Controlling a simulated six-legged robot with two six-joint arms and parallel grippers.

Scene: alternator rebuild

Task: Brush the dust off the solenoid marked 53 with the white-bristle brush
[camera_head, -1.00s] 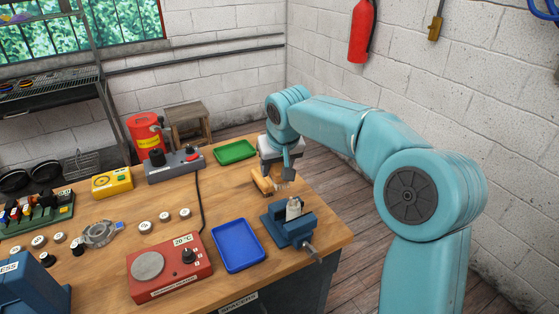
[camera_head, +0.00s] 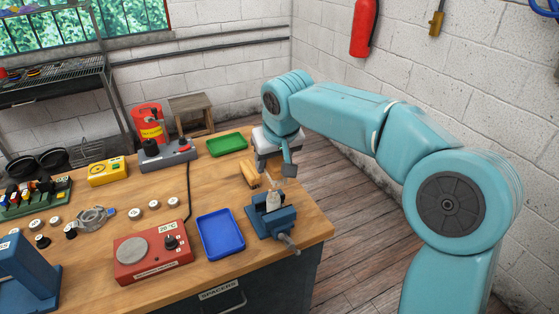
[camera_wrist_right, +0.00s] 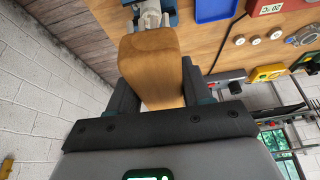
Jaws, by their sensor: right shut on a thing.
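The solenoid (camera_head: 273,201) is a small pale metal part held upright in a blue vise (camera_head: 286,218) at the bench's right corner. Its mark 53 cannot be read. My right gripper (camera_head: 270,176) is shut on the brush's wooden handle (camera_head: 249,174). The pale bristles (camera_head: 273,184) are at the top of the solenoid; I cannot tell whether they touch. In the right wrist view the handle (camera_wrist_right: 152,68) lies between my right gripper's fingers (camera_wrist_right: 158,90) and mostly hides the solenoid and vise beyond it. My left gripper is out of view.
A blue tray (camera_head: 220,252) lies left of the vise, with a red hot plate (camera_head: 152,276) beside it. A green tray (camera_head: 227,144) and a grey control box (camera_head: 168,158) stand farther back. Several small round parts lie left on the bench.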

